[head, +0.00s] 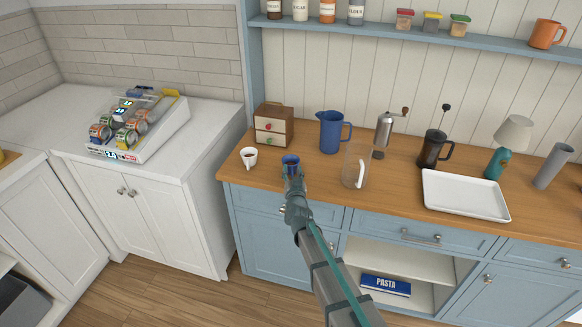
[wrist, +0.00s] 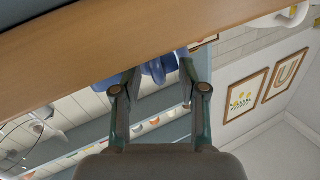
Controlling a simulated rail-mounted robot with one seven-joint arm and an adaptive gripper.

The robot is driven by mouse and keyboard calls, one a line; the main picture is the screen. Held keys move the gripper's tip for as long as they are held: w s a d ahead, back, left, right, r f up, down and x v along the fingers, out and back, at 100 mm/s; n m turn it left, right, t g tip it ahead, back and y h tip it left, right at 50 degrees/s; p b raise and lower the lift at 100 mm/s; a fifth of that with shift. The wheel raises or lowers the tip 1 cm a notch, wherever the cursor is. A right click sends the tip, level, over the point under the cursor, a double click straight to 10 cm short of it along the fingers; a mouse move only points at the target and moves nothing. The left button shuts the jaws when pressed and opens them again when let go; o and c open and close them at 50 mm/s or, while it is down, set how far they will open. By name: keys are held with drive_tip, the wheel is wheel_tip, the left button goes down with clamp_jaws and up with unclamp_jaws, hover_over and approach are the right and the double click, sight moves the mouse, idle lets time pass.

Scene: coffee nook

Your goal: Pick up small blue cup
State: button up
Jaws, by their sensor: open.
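The small blue cup (head: 290,160) stands on the wooden counter near its front edge, with a dark inside. My gripper (head: 293,173) reaches it from the front, its tips at the cup and hiding its lower part. In the wrist view, which looks upside down, the cup (wrist: 157,70) shows blue between the two fingers of my gripper (wrist: 160,72). The fingers are open, one on each side; I cannot tell whether they touch it.
A white cup (head: 249,157) stands left of the blue cup. A wooden drawer box (head: 273,126) and a blue pitcher (head: 331,132) stand behind. A clear jug (head: 354,168) is close on the right. A grinder (head: 384,134), a French press (head: 432,152) and a white tray (head: 465,195) are farther right.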

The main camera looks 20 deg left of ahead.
clamp_jaws()
drive_tip(key=shift+r, duration=0.1)
idle(0.4)
